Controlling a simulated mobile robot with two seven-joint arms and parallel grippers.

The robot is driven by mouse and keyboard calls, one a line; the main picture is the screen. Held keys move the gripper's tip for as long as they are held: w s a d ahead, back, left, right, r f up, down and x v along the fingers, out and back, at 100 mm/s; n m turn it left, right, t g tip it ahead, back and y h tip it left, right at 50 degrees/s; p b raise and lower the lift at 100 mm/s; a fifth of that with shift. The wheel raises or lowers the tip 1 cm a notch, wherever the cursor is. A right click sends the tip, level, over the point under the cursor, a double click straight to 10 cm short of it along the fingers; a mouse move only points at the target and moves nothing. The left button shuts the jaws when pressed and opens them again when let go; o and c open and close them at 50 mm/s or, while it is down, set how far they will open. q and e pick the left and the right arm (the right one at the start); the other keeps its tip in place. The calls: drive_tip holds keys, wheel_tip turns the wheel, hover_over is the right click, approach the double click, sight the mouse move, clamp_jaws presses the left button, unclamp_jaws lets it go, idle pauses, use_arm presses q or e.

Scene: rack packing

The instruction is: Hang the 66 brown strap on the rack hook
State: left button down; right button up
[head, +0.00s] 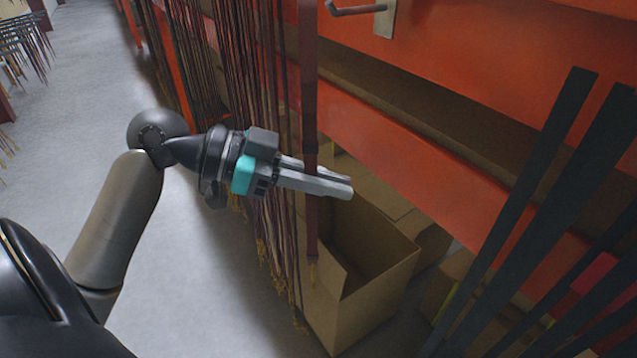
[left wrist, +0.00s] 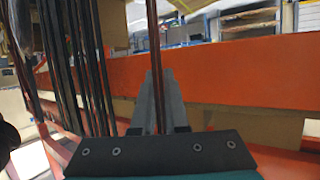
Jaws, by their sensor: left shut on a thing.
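A long brown strap (head: 309,75) hangs vertically in the head view, its frayed lower end above the floor boxes. Its upper end is cut off by the picture edge. My left gripper (head: 332,182) is shut on the strap, which passes between its fingers. In the left wrist view the strap (left wrist: 153,40) runs upward from between the fingers (left wrist: 159,100). A metal rack hook (head: 358,9) on a small plate sticks out from the orange beam, just right of the strap at the top. My right gripper is not in view.
Many dark straps (head: 240,60) hang close behind and left of my left gripper. An open cardboard box (head: 375,300) stands below it. Orange rack beams (head: 470,60) cross the right side. Wide black straps (head: 530,190) hang at right. Grey floor (head: 95,90) is clear at left.

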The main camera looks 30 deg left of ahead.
use_arm(q)
drive_tip(key=shift+w+d+f+b, duration=0.1)
drive_tip(key=shift+w+d+f, duration=0.25)
drive_tip(key=shift+w, duration=0.5)
drive_tip(key=shift+w+d+f+b, duration=0.1)
drive_tip(key=shift+w+d+f, duration=0.25)
drive_tip(key=shift+w, duration=0.55)
drive_tip(key=shift+w+d+f+b, duration=0.1)
drive_tip(key=shift+w+d+f, duration=0.25)
drive_tip(key=shift+w, duration=0.5)
drive_tip(key=c, duration=0.9)
unclamp_jaws()
drive_tip(key=shift+o, duration=0.2)
drive_tip(key=b+v, duration=0.1)
drive_tip(key=v, duration=1.4)
drive_tip(key=shift+b, duration=0.4)
drive_tip(key=shift+a+r, duration=0.1)
drive_tip(key=shift+r, duration=0.05)
